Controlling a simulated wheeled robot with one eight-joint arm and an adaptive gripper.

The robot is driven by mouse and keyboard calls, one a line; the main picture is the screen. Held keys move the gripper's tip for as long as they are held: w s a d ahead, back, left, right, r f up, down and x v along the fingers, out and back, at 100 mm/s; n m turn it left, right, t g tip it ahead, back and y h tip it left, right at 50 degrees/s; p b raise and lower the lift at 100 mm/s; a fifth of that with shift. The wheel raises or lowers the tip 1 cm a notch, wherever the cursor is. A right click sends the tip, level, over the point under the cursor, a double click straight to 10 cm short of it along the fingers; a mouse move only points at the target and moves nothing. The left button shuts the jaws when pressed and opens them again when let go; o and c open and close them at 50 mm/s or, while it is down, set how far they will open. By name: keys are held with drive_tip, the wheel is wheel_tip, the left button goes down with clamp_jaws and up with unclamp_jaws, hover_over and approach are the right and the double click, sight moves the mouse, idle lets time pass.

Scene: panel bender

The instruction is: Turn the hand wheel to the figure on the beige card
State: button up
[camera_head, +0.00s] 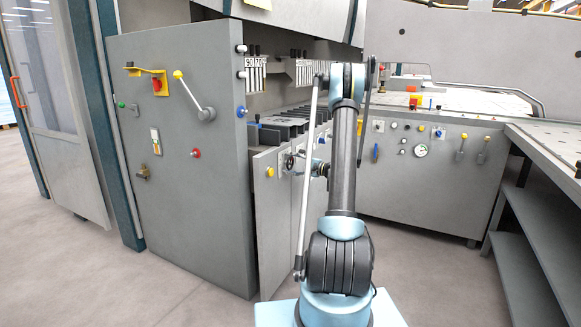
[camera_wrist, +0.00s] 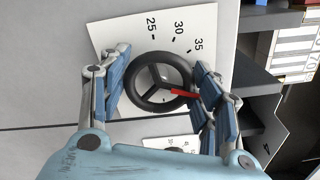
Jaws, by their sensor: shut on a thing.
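The black three-spoked hand wheel (camera_wrist: 138,83) sits before a white dial plate (camera_wrist: 118,33) in the wrist view; it also shows in the head view (camera_head: 288,161). The figures 25, 30 and 35 are legible. A red pointer (camera_wrist: 182,93) on the wheel points right and slightly down, past 35, toward my right finger, which hides the scale there. My gripper (camera_wrist: 160,88) is shut on the wheel, one blue finger on each side of the rim. A pale beige card (camera_head: 260,4) shows at the head view's top edge; no figure on it is legible.
Below the wheel in the wrist view is a smaller white plate (camera_wrist: 168,142), partly hidden. A grey ledge (camera_wrist: 255,80) stands to the right. In the head view, a grey cabinet (camera_head: 180,60) with levers is left, and a workbench (camera_head: 545,135) is right.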

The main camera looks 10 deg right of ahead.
drive_tip(key=n, duration=0.5)
drive_tip(key=shift+s+f+n, duration=0.1)
drive_tip(key=shift+f+n, duration=0.1)
drive_tip(key=shift+n, duration=0.2)
drive_tip(key=shift+f+n, duration=0.1)
drive_tip(key=shift+n, duration=2.1)
drive_tip(key=o, duration=1.1)
drive_tip(key=v, duration=1.2)
